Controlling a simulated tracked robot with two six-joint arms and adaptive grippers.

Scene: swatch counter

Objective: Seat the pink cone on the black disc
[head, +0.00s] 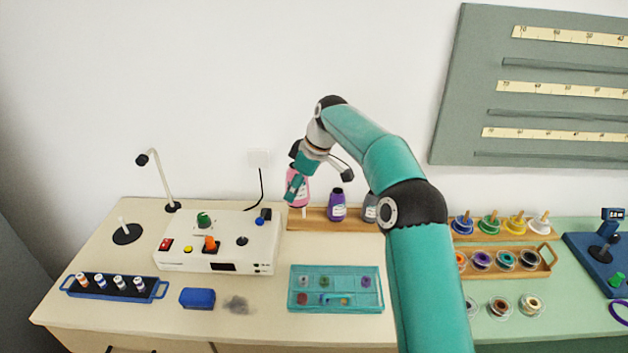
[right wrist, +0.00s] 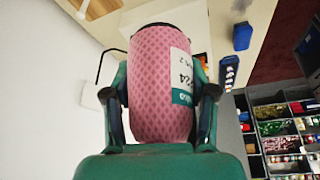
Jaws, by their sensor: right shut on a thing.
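The pink cone (head: 304,187) with a white and teal label is held by my right gripper (head: 296,186), at the left end of the wooden rack. A pale peg shows just below it; I cannot tell whether the cone still touches it. In the right wrist view the cone (right wrist: 158,95) sits between the two fingers of my right gripper (right wrist: 160,95), which press on its sides. The black disc (head: 127,236) lies on the counter at the far left, with a short white pin standing on it, empty. My left gripper is not in view.
The wooden rack (head: 322,226) also holds a purple cone (head: 337,205) and a grey cone (head: 370,208). A white control box (head: 190,257) with knobs stands between rack and disc. A thin lamp-like post (head: 160,180) rises behind the disc.

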